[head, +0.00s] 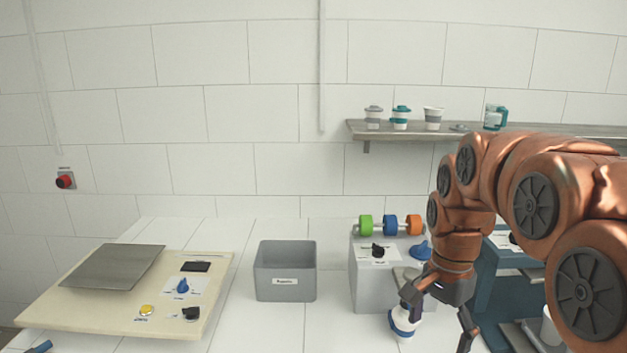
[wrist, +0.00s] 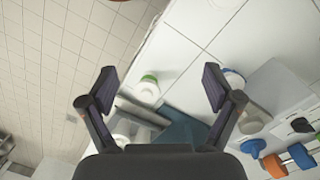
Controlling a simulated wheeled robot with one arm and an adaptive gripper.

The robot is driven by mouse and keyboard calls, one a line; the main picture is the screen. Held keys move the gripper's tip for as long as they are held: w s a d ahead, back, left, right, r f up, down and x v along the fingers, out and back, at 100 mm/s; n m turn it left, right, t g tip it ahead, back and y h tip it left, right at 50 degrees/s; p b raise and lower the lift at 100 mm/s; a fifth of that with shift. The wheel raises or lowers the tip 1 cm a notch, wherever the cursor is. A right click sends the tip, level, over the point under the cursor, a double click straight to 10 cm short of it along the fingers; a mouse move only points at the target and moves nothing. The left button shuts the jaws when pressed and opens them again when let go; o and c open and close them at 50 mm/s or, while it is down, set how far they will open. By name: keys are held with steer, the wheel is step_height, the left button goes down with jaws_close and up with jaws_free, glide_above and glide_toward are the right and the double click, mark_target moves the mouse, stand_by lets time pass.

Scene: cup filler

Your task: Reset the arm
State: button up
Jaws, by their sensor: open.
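My copper arm comes in from the right in the head view, and my gripper (head: 437,328) points down in front of the grey dispenser. Its two fingers are spread. In the wrist view my gripper (wrist: 160,85) is also wide open with nothing held. A white cup with a blue band (head: 403,322) stands on the table by the left finger; whether they touch I cannot tell. In the wrist view a white cup with a green rim (wrist: 149,88) shows between the fingertips, apparently beyond them.
The grey dispenser (head: 368,278) carries green, blue and orange rollers. A teal machine (head: 500,272) stands behind my arm. A grey bin (head: 285,273) and a cream panel (head: 100,310) with knobs stand left. A wall shelf (head: 375,132) holds several cups. Table around the bin is clear.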

steer(key=s+a+f+n+b, duration=0.1)
steer(key=s+f+n, duration=0.4)
steer(key=s, duration=0.6)
steer(key=s+a+f+n+b, duration=0.2)
steer(key=s+f+n, duration=0.4)
steer(key=s, duration=0.6)
steer(key=shift+s+f+g+b, duration=0.2)
steer(key=shift+f+g+b, duration=0.25)
steer(key=shift+f, duration=0.4)
steer(key=shift+c, duration=0.4)
